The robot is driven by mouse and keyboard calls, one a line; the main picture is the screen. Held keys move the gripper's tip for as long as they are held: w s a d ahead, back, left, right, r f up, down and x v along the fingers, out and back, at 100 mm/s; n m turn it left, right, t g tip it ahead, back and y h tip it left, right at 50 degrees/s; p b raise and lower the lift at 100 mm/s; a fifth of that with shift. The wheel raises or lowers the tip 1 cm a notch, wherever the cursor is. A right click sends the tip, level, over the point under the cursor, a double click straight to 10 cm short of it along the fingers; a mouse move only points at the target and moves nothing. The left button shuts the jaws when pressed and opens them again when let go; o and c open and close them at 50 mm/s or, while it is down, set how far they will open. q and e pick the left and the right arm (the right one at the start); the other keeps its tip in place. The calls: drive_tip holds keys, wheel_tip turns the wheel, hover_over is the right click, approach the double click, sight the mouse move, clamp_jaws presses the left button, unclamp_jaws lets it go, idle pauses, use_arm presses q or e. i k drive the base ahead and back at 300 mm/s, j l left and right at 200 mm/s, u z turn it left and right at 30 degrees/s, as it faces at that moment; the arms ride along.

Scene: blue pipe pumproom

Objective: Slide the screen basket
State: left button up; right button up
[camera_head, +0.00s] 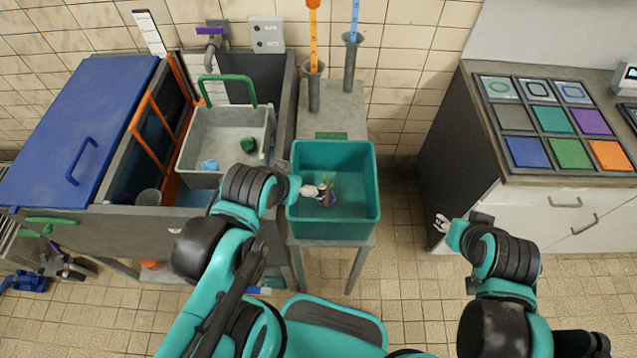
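A grey basket (226,124) with a green handle (227,90) sits inside the dark tank (268,75) at left centre. I take it to be the screen basket. A dark green lump (248,146) and a light blue piece (209,165) lie in it. My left gripper (322,191) is over the teal bin (370,205), right of the basket and apart from it. It is at a small bundle of purple, green and yellow pieces (329,195); whether it grips any is unclear. My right gripper (441,223) is in free space right of the bin, with its fingers too small to read.
A blue lid (75,135) and an orange frame (150,127) are left of the basket. Grey holders with an orange tool (313,50) and a blue tool (353,22) stand behind the bin. A cabinet (470,130) with coloured tiles is at right. Floor shows between bin and cabinet.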

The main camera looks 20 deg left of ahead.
sight(215, 131)
drive_tip(key=u, duration=1.45)
